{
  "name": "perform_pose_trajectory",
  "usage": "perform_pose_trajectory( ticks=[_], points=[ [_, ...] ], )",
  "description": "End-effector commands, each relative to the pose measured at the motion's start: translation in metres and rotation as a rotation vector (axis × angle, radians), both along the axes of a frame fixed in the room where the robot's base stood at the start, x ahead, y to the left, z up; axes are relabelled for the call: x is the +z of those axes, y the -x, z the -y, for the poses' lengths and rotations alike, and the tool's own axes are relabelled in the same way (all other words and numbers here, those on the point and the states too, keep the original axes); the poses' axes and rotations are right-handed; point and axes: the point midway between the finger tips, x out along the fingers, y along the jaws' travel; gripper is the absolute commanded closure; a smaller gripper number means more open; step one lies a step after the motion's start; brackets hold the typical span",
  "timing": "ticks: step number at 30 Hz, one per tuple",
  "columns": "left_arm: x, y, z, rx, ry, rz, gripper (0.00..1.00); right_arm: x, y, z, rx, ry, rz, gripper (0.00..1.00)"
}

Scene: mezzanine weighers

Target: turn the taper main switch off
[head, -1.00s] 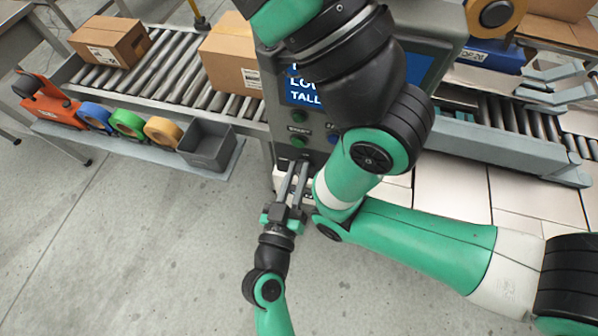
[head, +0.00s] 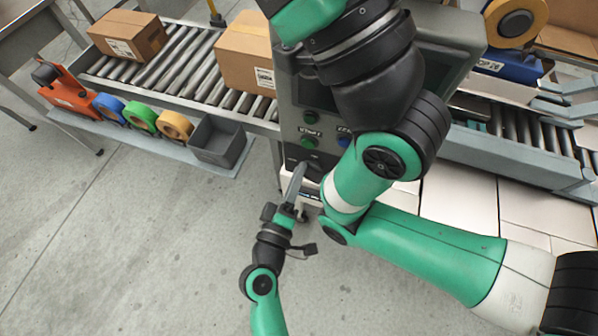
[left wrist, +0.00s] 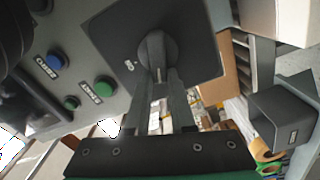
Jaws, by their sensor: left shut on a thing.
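The taper main switch (left wrist: 200,42) is a dark square plate with a round knob (left wrist: 157,48) in the left wrist view. A small pale mark shows on the plate's left side; I cannot read it. In the head view the switch is low on the grey control console, mostly hidden by my gripper and arm. My left gripper (head: 301,170) reaches up to it, its fingers seen nearly edge-on. In the left wrist view its fingers (left wrist: 161,75) are shut on the knob. My right arm crosses the console in front; its gripper is out of view.
Green buttons (head: 308,142) and a blue button sit above the switch. A grey bin (head: 218,142), tape rolls (head: 142,118) and an orange dispenser (head: 70,95) stand on the left shelf. Cartons (head: 128,34) lie on the roller conveyor. Floor in front is clear.

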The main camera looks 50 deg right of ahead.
Motion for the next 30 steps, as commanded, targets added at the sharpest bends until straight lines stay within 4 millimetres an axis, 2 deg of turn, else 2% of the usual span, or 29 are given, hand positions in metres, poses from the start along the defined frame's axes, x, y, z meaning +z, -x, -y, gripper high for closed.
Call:
perform_pose_trajectory(
  ticks=[13,30],
  points=[
    [-0.0070,-0.0015,-0.0006,0.000,0.111,-0.277,1.00,0.0049,0.0000,0.0000,0.000,0.000,0.000,1.00],
    [-0.0091,-0.0014,-0.0006,0.000,0.137,-0.342,1.00,0.0057,-0.0001,0.0000,0.000,0.000,0.000,1.00]
  ],
)
